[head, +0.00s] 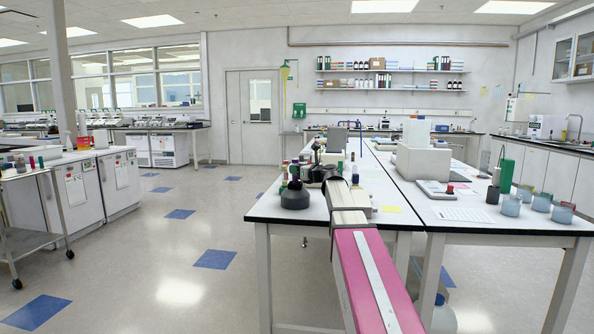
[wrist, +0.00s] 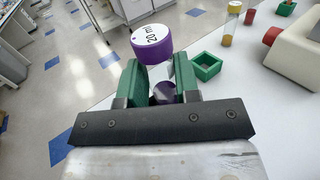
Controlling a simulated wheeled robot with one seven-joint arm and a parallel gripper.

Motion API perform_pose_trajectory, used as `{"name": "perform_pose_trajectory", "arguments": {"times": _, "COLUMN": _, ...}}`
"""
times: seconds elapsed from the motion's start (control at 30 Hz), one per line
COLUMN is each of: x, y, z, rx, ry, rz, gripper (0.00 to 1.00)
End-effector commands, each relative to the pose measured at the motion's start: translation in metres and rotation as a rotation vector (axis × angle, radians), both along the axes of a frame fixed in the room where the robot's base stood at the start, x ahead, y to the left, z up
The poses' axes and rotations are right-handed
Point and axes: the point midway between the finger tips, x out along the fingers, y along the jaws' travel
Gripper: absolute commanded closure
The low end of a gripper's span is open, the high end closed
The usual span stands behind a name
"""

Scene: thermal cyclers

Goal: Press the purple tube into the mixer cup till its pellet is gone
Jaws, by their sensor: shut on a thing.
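The purple tube (wrist: 152,42) has a purple cap with a white top marked "20 ml". It stands between the green fingers of my gripper (wrist: 160,75), which is shut on it. A dark purple round patch (wrist: 164,92) shows low between the fingers; I cannot tell whether it is the tube's contents or something else. In the head view a dark grey, rounded device (head: 295,198), which looks like the mixer, sits at the table's front left. My arm hides part of that area. I cannot make out the cup, the tube's lower end or a pellet.
A small open green holder (wrist: 207,66) is right of my gripper, with a yellow-bottomed tube (wrist: 229,38) and a beige device (wrist: 296,48) beyond. Several beakers (head: 511,206) stand on the right table. The floor left of the table is open.

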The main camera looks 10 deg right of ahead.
Motion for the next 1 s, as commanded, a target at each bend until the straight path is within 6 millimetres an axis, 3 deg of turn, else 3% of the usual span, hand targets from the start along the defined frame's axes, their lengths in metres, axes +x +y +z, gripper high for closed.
{"name": "perform_pose_trajectory", "arguments": {"times": 1.0, "x": -0.0001, "y": -0.0001, "z": -0.0058, "rx": -0.001, "ry": 0.001, "rz": 0.0, "gripper": 0.85}}
